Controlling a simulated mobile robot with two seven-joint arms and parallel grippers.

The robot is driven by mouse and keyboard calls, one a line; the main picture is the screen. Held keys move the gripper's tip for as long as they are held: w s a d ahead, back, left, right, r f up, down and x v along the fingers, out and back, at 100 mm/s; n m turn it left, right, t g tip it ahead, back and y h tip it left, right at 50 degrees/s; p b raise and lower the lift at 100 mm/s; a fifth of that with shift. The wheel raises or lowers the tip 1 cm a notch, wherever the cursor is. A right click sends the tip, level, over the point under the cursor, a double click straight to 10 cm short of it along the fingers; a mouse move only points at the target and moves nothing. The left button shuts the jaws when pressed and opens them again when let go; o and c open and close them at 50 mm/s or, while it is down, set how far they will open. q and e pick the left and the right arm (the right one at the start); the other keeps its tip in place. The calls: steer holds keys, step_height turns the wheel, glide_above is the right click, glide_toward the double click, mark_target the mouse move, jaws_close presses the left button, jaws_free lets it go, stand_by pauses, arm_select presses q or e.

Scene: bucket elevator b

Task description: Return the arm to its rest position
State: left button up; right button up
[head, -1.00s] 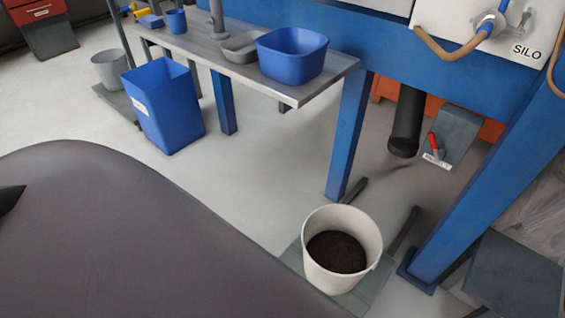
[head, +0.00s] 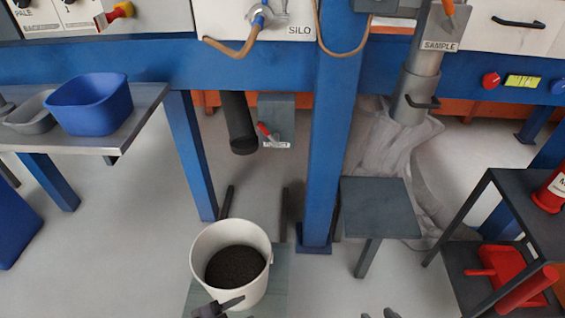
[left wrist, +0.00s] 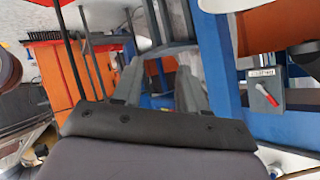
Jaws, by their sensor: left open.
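In the left wrist view my left gripper (left wrist: 160,88) shows two grey fingers spread apart, with nothing between them. In the head view a dark piece (head: 220,305), which looks like part of my left gripper, is at the bottom edge, in front of the cream bucket's near rim; I cannot tell if it touches. Two small grey tips (head: 380,313) at the bottom edge right of centre look like my right gripper; the rest is cut off. The cream bucket (head: 206,245) stands upright on a floor plate and holds dark grains.
A blue post (head: 330,130) stands right of the bucket, with a grey stand (head: 375,205) beyond it. A dark spout (head: 238,120) hangs above and behind the bucket. A side table (head: 535,200) with red items is at right. A bench (head: 150,95) holds a blue tub (head: 90,105).

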arm_select(q)
steer(key=s+a+r+n+y+p, duration=0.2)
steer(key=a+r+n+p, duration=0.1)
steer(key=r, duration=0.4)
steer(key=s+a+r+n+t+y+p, duration=0.1)
steer(key=s+a+r+n+y+p, duration=0.1)
steer(key=r+n+p, duration=0.3)
steer(key=s+a+r+n+t+y+p, duration=0.1)
steer(key=a+r+n+p, duration=0.3)
steer(key=r, duration=0.6)
steer(key=shift+s+a+y+p, duration=0.2)
steer(key=shift+s+y+p, duration=0.4)
steer(key=shift+y+p, duration=0.25)
steer(key=shift+s, duration=0.1)
